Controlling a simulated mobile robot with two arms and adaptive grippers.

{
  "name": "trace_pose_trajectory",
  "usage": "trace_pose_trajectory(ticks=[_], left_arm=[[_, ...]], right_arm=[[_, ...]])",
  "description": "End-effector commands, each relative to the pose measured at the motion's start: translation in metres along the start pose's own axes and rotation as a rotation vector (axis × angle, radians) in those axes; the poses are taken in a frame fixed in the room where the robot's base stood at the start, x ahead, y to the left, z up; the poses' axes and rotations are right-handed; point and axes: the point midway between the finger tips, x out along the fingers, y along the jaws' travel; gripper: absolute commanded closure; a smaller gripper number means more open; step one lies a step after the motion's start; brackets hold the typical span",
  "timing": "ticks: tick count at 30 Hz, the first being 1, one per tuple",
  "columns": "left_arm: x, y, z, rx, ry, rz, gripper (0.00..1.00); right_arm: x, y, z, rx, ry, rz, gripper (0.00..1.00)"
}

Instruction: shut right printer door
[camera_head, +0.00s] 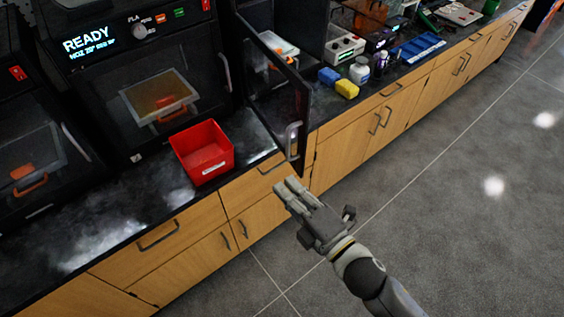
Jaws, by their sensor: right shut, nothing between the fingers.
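The right printer (315,22) stands at the back, its front open. Its dark glass door (272,95) is swung outward over the counter toward me. The door's pale handle (293,138) is near its outer edge. My right gripper (284,187) is shut and empty. It is in front of the wooden cabinets, below the door's handle in the picture, and looks apart from the door. My left gripper is not in view.
A red bin (203,152) sits on the black counter (120,212) left of the door. Printers with shut doors, one with a lit READY display (90,42), stand at left. Blue and yellow blocks (346,88) and a white jar (359,70) stand right of the door. The grey floor (450,200) is clear.

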Motion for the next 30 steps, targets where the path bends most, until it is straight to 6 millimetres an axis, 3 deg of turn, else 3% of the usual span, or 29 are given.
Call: trace_pose_trajectory(ticks=[17, 24, 30], left_arm=[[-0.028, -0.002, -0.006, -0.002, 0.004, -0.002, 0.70], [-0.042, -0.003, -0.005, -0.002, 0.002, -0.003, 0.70], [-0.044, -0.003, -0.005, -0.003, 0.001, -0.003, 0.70]], right_arm=[[0.095, 0.002, 0.001, 0.004, -0.001, -0.001, 1.00], [0.085, 0.000, 0.030, 0.003, -0.002, -0.005, 1.00], [0.082, -0.002, 0.038, 0.004, -0.001, -0.003, 1.00]])
